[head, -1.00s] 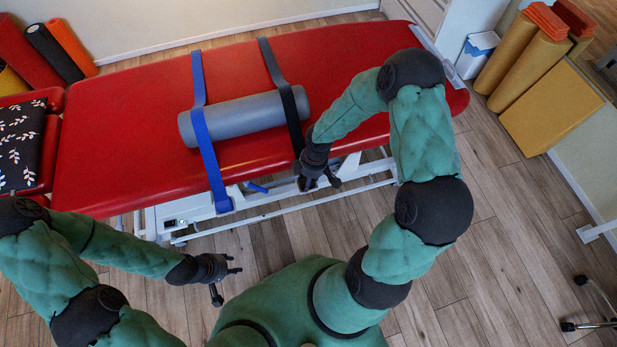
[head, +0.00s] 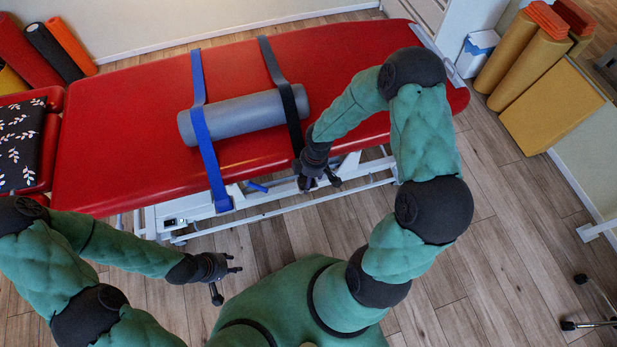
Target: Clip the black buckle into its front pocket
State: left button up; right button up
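A black strap (head: 291,119) runs across the red treatment table (head: 120,130) and over a grey roll (head: 243,116). Its near end hangs at the table's front edge, behind my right gripper. The black buckle and its front pocket cannot be made out there; the gripper covers that spot. My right gripper (head: 319,182) points down at the table's front edge beside the strap end, its fingers apart. My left gripper (head: 226,282) is open and empty above the floor, in front of the table and apart from it.
A blue strap (head: 206,140) crosses the roll's left part and hangs down at the front. The table's white frame (head: 180,212) is below. A black leaf-patterned cushion (head: 20,145) lies at left. Yellow foam blocks (head: 550,105) stand at right. The wooden floor between is clear.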

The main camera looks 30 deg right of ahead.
notch_tip(320, 180, up, 12)
jog(key=d, duration=0.1)
jog(key=shift+s+d+f, duration=0.2)
jog(key=shift+d, duration=0.05)
dwell(0.5)
